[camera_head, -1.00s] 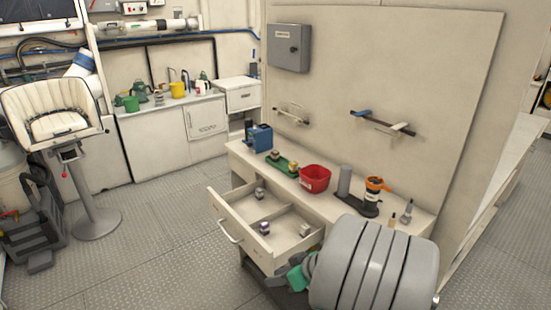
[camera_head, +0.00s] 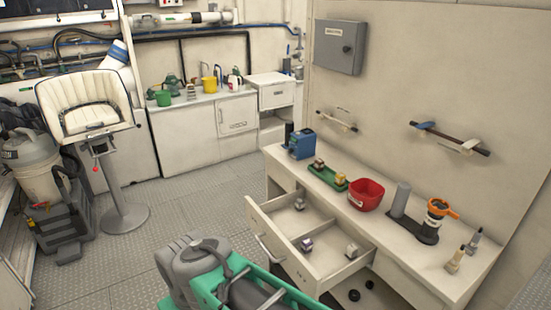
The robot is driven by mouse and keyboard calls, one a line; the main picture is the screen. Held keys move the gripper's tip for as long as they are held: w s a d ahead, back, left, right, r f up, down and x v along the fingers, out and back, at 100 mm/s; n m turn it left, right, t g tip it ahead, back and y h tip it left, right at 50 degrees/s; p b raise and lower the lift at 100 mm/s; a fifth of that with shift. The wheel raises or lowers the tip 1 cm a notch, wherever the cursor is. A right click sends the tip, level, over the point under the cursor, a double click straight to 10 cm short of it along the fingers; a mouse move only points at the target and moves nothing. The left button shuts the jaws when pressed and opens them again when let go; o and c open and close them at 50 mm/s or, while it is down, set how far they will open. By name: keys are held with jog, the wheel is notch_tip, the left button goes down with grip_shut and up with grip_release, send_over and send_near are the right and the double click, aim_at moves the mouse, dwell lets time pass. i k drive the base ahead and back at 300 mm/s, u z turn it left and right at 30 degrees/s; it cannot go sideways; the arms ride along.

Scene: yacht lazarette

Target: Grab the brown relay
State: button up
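Small relay-like blocks lie in two places, and their colours are hard to tell at this size. In the open drawer (camera_head: 283,242) are a block at the back (camera_head: 299,204), a greyish-purple block near the divider (camera_head: 306,244) and a tan-brownish block at the right (camera_head: 351,250). On the green tray (camera_head: 327,177) on the bench sit a reddish-brown block (camera_head: 319,163) and a yellowish block (camera_head: 340,179). I cannot tell for sure which is the brown relay. My grey and green arm shows at the bottom; my gripper's fingers are not visible.
The bench (camera_head: 398,258) also holds a blue box (camera_head: 301,144), a red bin (camera_head: 366,195), a grey cylinder (camera_head: 401,199) and an orange-topped tool (camera_head: 437,211). A white seat (camera_head: 90,105) stands left. Floor left of the drawer is clear.

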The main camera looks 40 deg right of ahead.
aim_at(319, 163)
jog(key=u, duration=0.15)
jog(key=i, duration=0.9)
jog(key=z, duration=0.5)
jog(key=i, duration=0.65)
jog(key=z, duration=0.35)
